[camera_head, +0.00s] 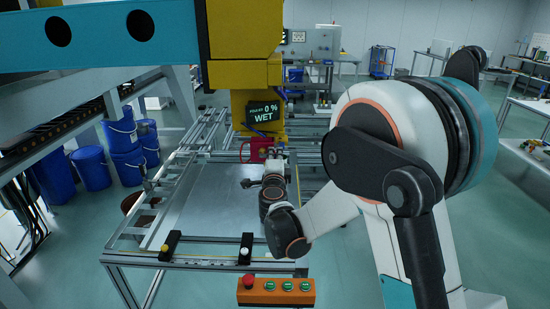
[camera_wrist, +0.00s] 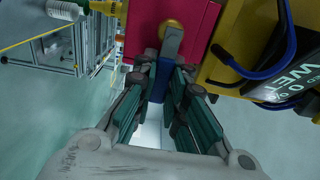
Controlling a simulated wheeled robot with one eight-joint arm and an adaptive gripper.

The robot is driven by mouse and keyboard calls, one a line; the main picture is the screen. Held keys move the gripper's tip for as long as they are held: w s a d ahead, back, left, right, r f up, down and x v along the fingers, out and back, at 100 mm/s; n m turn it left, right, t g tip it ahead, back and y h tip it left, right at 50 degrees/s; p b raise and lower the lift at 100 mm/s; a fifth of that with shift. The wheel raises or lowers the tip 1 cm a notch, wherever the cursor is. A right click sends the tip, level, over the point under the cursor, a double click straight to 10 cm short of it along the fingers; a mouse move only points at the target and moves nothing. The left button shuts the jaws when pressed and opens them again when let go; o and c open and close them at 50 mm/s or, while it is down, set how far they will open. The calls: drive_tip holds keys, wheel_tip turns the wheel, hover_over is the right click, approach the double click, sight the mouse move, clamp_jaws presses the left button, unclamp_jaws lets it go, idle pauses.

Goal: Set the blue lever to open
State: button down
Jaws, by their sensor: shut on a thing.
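The blue lever (camera_wrist: 160,80) shows in the wrist view, with a bare metal arm (camera_wrist: 172,44) running up to a brass-coloured pivot on a red box (camera_wrist: 205,20). My gripper (camera_wrist: 166,78) has its fingers on both sides of the blue handle and is shut on it. In the head view, my gripper (camera_head: 273,153) is in front of the red box (camera_head: 257,150) on the yellow column. The lever cannot be made out there, as my arm's end covers that spot.
A dark display (camera_head: 263,115) reading "0 %" and "WET" hangs on the yellow column (camera_head: 245,60) above the red box. A blue cable (camera_wrist: 265,65) loops beside the box. A metal-topped frame table (camera_head: 205,205) lies below. An orange button panel (camera_head: 276,291) is at the front.

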idle(0.4)
drive_tip(key=c, duration=1.6)
unclamp_jaws()
drive_tip(key=s, duration=1.2)
drive_tip(key=shift+a, duration=0.2)
